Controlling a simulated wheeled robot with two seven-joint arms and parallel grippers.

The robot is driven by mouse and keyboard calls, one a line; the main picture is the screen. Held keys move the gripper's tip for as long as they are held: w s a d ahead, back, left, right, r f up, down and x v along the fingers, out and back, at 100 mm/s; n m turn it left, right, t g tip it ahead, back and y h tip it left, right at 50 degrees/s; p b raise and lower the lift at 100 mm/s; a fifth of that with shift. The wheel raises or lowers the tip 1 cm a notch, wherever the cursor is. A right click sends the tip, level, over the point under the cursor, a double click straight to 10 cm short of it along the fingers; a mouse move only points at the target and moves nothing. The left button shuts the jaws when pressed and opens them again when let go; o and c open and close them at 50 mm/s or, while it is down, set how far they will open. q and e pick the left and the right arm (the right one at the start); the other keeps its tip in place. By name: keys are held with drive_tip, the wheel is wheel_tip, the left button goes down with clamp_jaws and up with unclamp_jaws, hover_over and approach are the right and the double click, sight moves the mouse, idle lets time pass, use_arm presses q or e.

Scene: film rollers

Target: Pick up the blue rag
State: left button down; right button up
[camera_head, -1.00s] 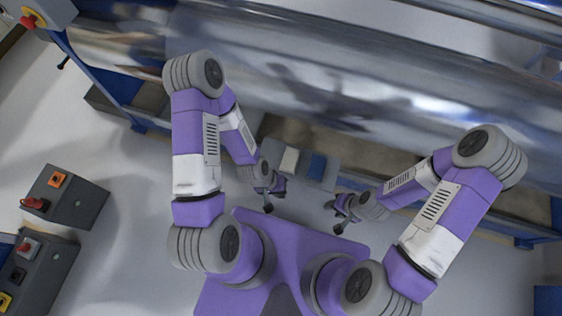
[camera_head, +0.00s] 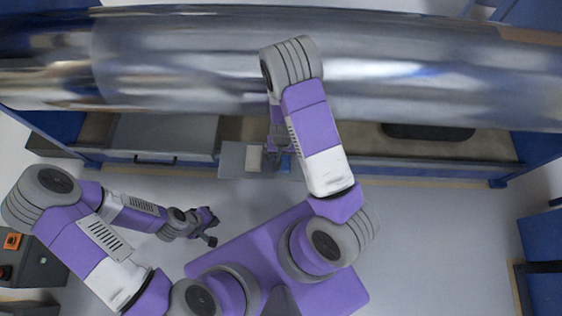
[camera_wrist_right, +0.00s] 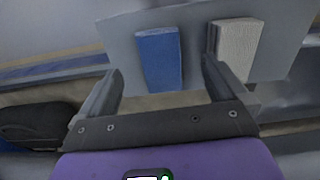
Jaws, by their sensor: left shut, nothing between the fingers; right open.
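The blue rag (camera_wrist_right: 158,58) is a folded block on a grey tray (camera_wrist_right: 192,22), with a white rag (camera_wrist_right: 236,46) to its right in the right wrist view. In the head view the blue rag (camera_head: 286,164) is partly hidden by my right arm. My right gripper (camera_wrist_right: 162,68) is open, its fingers appearing on either side of the blue rag. They do not grip it, and the remaining distance is hard to judge. My left gripper (camera_head: 208,228) is shut and empty, over the floor to the left of the tray.
A large shiny metal roller (camera_head: 180,65) spans the back, above and behind the tray. A blue machine frame (camera_head: 537,165) stands at the right. A grey control box (camera_head: 40,268) stands at the lower left.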

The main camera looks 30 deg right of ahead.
sight(283, 158)
drive_tip(key=shift+w+d, duration=0.3)
drive_tip(key=shift+w, duration=0.5)
drive_tip(key=shift+w+d+f+m+b, duration=0.1)
drive_tip(key=shift+w+f+m+b, duration=0.1)
drive_tip(key=shift+m+b, duration=0.15)
drive_tip(key=f+b, duration=0.1)
drive_tip(key=f, duration=0.2)
drive_tip(key=f+b, duration=0.2)
drive_tip(key=f, duration=0.1)
drive_tip(key=shift+s+d+f+b, duration=0.15)
drive_tip(key=shift+d+f+b, duration=0.05)
drive_tip(key=shift+f+b, duration=0.15)
drive_tip(key=shift+r, duration=0.1)
drive_tip(key=shift+c, duration=0.3)
drive_tip(key=c, duration=1)
